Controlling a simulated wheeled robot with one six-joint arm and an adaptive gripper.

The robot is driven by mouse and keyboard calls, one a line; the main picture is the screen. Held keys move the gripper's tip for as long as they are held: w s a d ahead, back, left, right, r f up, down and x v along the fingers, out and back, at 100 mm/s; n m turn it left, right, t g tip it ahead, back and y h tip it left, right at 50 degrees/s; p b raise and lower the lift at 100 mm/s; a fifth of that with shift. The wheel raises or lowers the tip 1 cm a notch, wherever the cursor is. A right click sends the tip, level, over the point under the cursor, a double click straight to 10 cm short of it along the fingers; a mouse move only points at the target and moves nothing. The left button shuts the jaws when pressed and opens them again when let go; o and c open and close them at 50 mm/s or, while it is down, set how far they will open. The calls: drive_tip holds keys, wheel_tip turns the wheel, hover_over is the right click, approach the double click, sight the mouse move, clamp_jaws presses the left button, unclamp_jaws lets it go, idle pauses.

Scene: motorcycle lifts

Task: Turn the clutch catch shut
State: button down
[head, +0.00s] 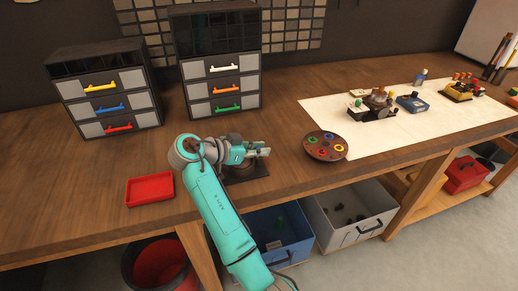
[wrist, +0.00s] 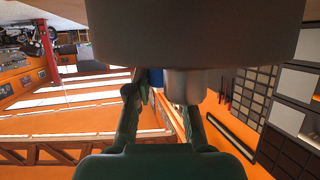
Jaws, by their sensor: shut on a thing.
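The clutch unit (head: 240,173) is a dark round body on a dark flat plate (head: 258,172) near the front of the bench, partly hidden under my gripper. My gripper (head: 263,151) lies level just above it, fingers pointing right. In the wrist view a large dark rounded body (wrist: 190,30) fills the top, with a short grey round stub (wrist: 186,86) below it. My gripper's fingers (wrist: 158,100) stand either side of the middle there, the stub close to the right one. The catch is small in the grip; its angle cannot be made out.
A red tray (head: 150,189) lies left of my arm. Drawer units (head: 106,92) (head: 221,75) stand behind. A round brown dish (head: 326,147) and a white mat (head: 360,140) with parts lie right. Bins (head: 345,220) stand under the bench. Bare wood is free left of the tray.

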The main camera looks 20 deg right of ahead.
drive_tip(key=shift+f, duration=0.15)
drive_tip(key=c, duration=1)
unclamp_jaws()
drive_tip(key=v, duration=1.2)
